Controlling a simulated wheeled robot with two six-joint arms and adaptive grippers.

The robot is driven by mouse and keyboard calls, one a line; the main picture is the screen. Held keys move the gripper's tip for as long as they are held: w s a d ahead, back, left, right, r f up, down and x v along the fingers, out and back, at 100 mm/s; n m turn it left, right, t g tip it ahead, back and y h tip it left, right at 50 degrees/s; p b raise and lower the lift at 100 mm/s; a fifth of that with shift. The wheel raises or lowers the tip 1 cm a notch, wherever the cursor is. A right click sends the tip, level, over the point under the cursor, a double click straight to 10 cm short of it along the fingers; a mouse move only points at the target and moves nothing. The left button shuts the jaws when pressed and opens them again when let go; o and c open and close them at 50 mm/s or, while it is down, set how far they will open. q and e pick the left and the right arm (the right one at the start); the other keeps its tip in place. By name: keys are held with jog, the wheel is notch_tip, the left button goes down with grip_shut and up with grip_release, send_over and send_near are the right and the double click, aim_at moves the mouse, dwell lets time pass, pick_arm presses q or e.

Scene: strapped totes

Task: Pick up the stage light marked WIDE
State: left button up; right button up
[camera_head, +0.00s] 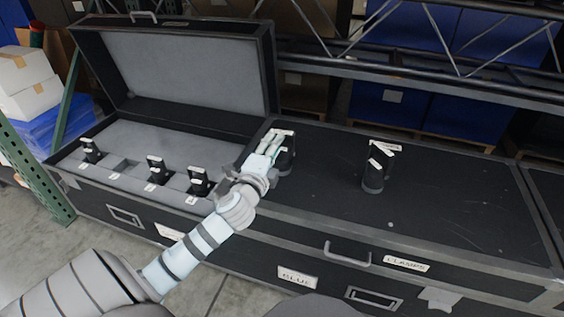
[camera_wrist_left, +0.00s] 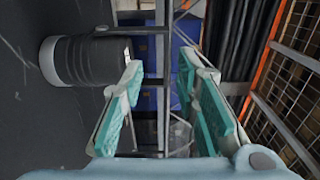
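Two dark stage lights with pale labels stand on the closed case lid: one (camera_head: 288,158) at its left end, beside my left gripper, and one (camera_head: 374,178) further right. More stage lights stand in the open case: one on the left (camera_head: 91,152), one in the middle (camera_head: 156,172) and one on the right (camera_head: 199,184). I cannot read WIDE on any label. My left gripper (camera_head: 270,143) partly covers the nearest light. In the left wrist view the gripper (camera_wrist_left: 165,85) is open and empty, with a dark cylindrical light (camera_wrist_left: 82,60) outside its left finger. My right gripper is out of view.
The open case (camera_head: 120,205) has a raised lid (camera_head: 170,65) behind it. The closed case top (camera_head: 450,205) is mostly bare. A metal truss (camera_head: 440,65) runs along the back, with blue bins (camera_head: 400,28) behind. White boxes (camera_head: 25,80) stand far left.

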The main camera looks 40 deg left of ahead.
aim_at(282, 132)
pick_arm(q)
jog(key=x, duration=0.2)
jog(key=b+x, duration=0.1)
jog(key=x, duration=0.1)
jog(key=b+x, duration=0.1)
jog(key=x, duration=0.1)
jog(key=shift+d+r, duration=0.1)
jog(key=shift+r, duration=0.2)
grip_shut()
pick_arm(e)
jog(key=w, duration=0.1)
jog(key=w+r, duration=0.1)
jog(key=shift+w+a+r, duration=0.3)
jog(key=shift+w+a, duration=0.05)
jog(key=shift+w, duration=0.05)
pick_arm(q)
jog(key=shift+r, duration=0.1)
